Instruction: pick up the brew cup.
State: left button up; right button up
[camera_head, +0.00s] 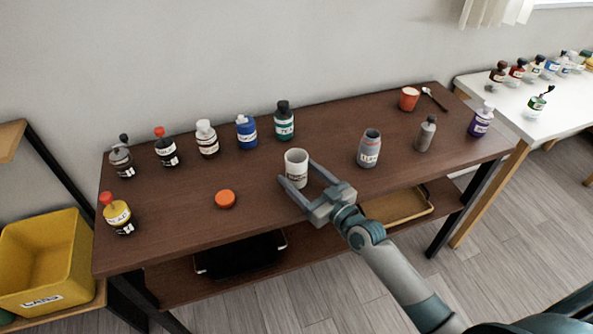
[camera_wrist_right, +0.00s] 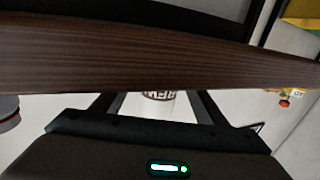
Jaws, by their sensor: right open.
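The brew cup (camera_head: 296,168) is a white cup with dark lettering, standing upright on the dark wooden table (camera_head: 250,242). My right gripper (camera_head: 297,178) is open at the cup, with one finger on each side of it in the head view; I cannot tell whether the fingers touch it. In the right wrist view, part of the cup (camera_wrist_right: 158,96) with its lettering shows between the two fingers, and the brown table edge hides much of it. My left gripper is in neither view.
Several bottles line the back, including a green one (camera_head: 284,121) and a blue one (camera_head: 246,132). A red cup (camera_head: 408,99) is at the back right.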

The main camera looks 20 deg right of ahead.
aim_at(304, 166)
jog(key=shift+c, duration=1.1)
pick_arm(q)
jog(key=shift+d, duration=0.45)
pick_arm(e)
jog(key=c, duration=1)
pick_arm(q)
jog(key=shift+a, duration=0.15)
pick_arm(e)
jog(key=shift+r, duration=0.2)
